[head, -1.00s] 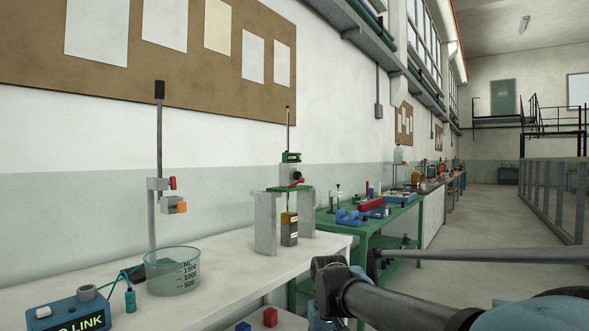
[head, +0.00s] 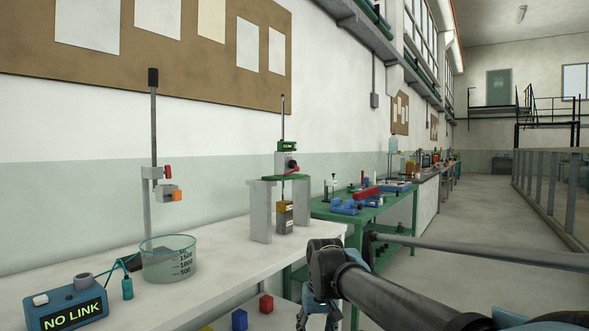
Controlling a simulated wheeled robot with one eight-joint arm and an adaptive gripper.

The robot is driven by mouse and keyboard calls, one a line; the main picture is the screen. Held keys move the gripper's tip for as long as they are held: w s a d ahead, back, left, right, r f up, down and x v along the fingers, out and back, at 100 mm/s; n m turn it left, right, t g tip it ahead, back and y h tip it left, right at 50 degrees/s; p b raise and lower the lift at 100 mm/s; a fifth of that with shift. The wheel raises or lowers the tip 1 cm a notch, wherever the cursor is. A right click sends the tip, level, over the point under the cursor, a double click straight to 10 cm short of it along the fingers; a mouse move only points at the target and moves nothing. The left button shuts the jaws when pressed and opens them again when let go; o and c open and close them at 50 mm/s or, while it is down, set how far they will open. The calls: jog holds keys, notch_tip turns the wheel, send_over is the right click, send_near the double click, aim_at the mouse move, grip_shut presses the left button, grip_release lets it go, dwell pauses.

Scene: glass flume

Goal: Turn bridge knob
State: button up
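A bridge with pale grey legs (head: 260,212) and a green top stands on the white bench (head: 210,255). A grey and amber block (head: 284,217) hangs between the legs. My gripper (head: 316,318) is at the bottom edge, in front of the bench and well apart from the bridge. Its fingers are partly cut off, so I cannot tell whether it is open or shut.
A "NO LINK" box (head: 66,304), a glass beaker (head: 168,260) and a clamp stand (head: 154,150) are left on the bench. Red (head: 266,303) and blue (head: 239,319) blocks lie lower down. A green bench (head: 376,212) holds tools beyond. The aisle floor (head: 470,230) is clear.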

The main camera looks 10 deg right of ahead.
aim_at(295, 165)
jog(key=w+a+r+m+t+y, duration=0.3)
jog(key=w+r+m+y, duration=0.5)
jog(key=w+r+m, duration=1.2)
jog(key=w+d+r+m+t+y, duration=0.4)
jog(key=w+d+r+m+t, duration=0.45)
jog(key=w+d+r, duration=1.4)
jog(key=shift+m+g, duration=0.35)
jog(key=shift+g, duration=0.1)
jog(key=x, duration=1.3)
jog(key=s+a+f+x, duration=0.1)
jog(key=x, duration=0.6)
jog(key=shift+s+a, duration=0.1)
jog(key=shift+s, duration=0.05)
jog(key=c, duration=1)
